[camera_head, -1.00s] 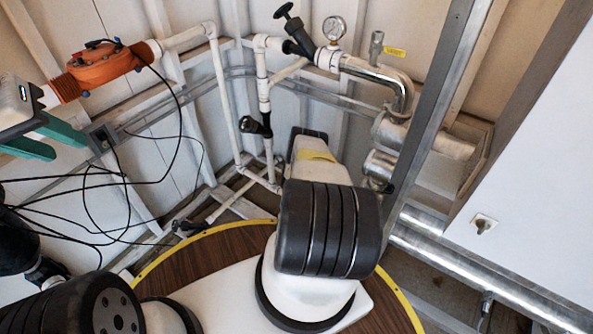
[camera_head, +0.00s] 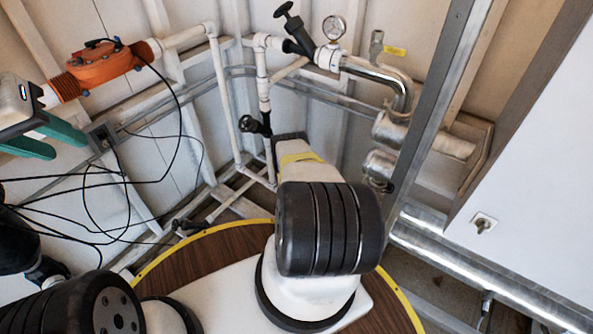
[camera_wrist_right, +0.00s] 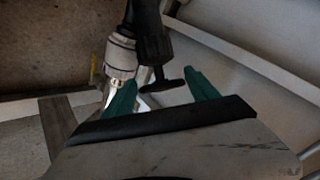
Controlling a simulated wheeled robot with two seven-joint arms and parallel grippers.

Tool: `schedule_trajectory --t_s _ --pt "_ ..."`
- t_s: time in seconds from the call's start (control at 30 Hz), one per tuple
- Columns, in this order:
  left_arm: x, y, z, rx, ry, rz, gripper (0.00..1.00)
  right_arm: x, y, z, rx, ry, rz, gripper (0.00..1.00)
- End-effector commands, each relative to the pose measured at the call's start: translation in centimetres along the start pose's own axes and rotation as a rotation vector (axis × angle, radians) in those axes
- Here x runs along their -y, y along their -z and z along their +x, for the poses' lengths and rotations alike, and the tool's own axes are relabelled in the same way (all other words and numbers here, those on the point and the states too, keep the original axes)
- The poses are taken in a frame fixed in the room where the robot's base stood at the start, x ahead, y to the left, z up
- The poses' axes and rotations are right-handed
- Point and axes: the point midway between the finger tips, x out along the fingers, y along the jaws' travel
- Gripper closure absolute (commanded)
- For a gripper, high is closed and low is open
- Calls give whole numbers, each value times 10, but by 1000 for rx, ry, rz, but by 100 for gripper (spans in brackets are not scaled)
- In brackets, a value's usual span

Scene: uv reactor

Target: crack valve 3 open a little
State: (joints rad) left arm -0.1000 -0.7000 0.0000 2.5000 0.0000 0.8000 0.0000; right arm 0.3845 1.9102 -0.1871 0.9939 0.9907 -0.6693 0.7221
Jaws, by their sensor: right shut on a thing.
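A black T-handle valve (camera_wrist_right: 155,50) on a pipe shows in the right wrist view, its crossbar handle between the green fingertips of my right gripper (camera_wrist_right: 161,90). The right gripper is shut on this handle. In the head view my right arm covers that gripper. There, a black-handled valve (camera_head: 250,124) sits on the white pipe just left of my right wrist. Another black valve (camera_head: 290,25) is higher up, and a low one (camera_head: 188,226) is by the floor. No number is readable on any of them. My left gripper (camera_head: 45,138) is open and empty at the left edge.
An orange unit (camera_head: 103,66) with loose black cables is at upper left. A gauge (camera_head: 334,28) and metal pipes stand behind the valves. A grey upright post (camera_head: 432,110) is right of my arm. A round wooden top (camera_head: 190,262) with yellow edging lies below.

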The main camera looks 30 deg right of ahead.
Motion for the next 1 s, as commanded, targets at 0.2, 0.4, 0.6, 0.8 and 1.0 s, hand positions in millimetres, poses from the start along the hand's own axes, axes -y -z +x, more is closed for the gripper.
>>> schedule_trajectory --t_s 0.2,0.4,0.6,0.8,1.0 --pt "0 0 0 0 0 0 64 -6 0 0 0 136 -72 73" --pt "0 0 0 0 0 0 64 -8 0 1 -1 226 -116 73" --pt "0 0 0 0 0 0 64 -8 1 1 -1 273 -138 73" --pt "0 0 0 0 0 0 64 -9 1 2 -2 286 -145 73" --pt "0 0 0 0 0 0 64 -9 1 2 -3 286 -145 73"
